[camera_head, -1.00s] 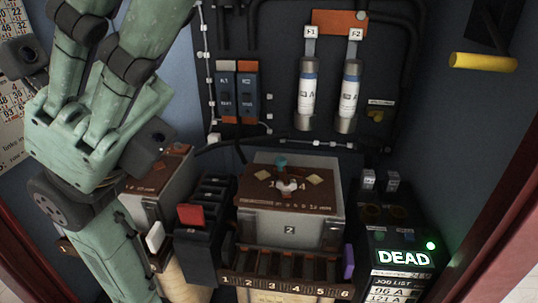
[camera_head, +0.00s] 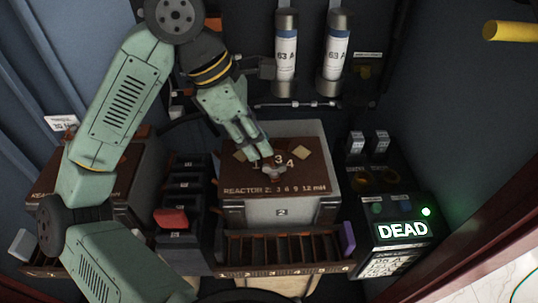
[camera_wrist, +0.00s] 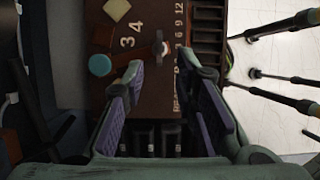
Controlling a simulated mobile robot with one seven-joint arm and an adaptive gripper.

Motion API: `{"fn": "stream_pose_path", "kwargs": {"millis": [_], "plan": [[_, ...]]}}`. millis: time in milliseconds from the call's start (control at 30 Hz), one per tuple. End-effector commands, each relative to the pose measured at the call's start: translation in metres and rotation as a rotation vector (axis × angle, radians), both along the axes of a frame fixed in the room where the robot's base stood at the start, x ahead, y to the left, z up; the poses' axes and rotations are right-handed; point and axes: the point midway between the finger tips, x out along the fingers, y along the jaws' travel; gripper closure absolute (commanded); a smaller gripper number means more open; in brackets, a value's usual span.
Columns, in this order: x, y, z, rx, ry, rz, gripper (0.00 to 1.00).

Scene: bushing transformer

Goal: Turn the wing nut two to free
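The wing nut two (camera_head: 272,172) is a small pale metal nut on the brown top of the grey box marked 2 (camera_head: 282,212). In the wrist view the wing nut (camera_wrist: 160,46) shows just ahead of the fingertips, near the printed numbers. My gripper (camera_head: 260,155) reaches over the box top from the upper left, with its fingertips close to the nut. In the wrist view my gripper (camera_wrist: 159,70) is open, its two purple-padded fingers apart with nothing between them. I cannot tell the exact height of the fingertips above the nut.
A slotted rack (camera_head: 285,248) is in front of the box, and a black panel with a lit DEAD sign (camera_head: 403,230) stands at right. Two fuses (camera_head: 334,55) hang behind.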

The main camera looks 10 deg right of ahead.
Motion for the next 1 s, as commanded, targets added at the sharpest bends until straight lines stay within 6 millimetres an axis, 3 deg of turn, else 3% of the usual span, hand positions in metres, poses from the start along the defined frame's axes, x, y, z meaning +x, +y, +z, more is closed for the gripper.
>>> {"fn": "stream_pose_path", "kwargs": {"millis": [200,400,800,1000], "plan": [[-0.004,-0.016,-0.038,-0.003,0.004,-0.001,0.73],[-0.006,-0.026,-0.062,-0.004,0.002,0.001,0.73],[-0.006,-0.029,-0.070,-0.003,0.000,0.001,0.73],[-0.006,-0.029,-0.070,-0.003,0.000,0.001,0.87]]}}
